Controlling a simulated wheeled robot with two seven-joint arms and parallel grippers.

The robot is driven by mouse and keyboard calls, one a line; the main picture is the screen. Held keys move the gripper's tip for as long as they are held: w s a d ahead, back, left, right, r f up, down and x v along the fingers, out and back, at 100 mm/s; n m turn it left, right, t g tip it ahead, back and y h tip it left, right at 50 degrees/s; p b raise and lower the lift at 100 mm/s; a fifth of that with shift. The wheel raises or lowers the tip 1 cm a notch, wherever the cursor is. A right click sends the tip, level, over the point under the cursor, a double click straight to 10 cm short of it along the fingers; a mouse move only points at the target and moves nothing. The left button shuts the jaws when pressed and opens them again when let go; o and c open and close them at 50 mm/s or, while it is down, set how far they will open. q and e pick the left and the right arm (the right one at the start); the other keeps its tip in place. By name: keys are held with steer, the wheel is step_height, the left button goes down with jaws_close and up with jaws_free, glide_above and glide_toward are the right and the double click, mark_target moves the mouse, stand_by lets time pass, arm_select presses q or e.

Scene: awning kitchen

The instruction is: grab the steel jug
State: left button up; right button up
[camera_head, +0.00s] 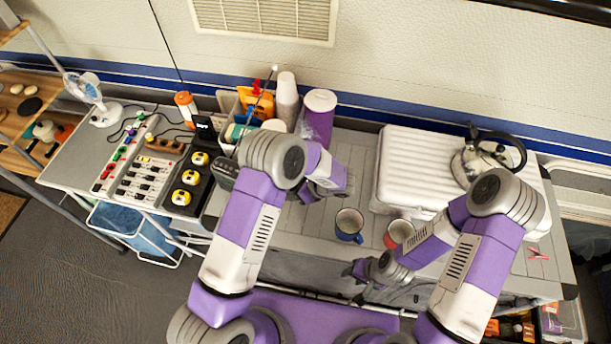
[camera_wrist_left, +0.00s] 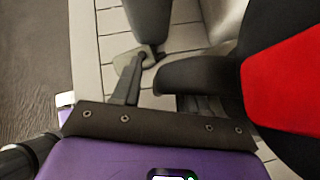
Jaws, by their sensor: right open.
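I see no vessel that is plainly a steel jug. The closest match is a shiny steel kettle-like vessel (camera_head: 470,165) with a black loop handle, on the white ribbed case at the right. My left gripper (camera_head: 325,190) is over the counter, left of the case and well away from that vessel, partly hidden by its own arm. In the left wrist view its dark fingers (camera_wrist_left: 152,82) show near a grey rounded shape (camera_wrist_left: 149,18) that I cannot identify; their grip is unclear. My right gripper (camera_head: 352,281) is open at the counter's front edge, below the mugs.
A blue mug (camera_head: 349,225) and a red mug (camera_head: 399,231) stand on the counter (camera_head: 290,228) between my arms. The white case (camera_head: 405,165) fills the back right.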

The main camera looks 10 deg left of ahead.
arm_select(q)
jaws_close()
steer(key=shift+w+r, duration=0.1)
steer(key=shift+w, duration=0.05)
stand_by(1.1)
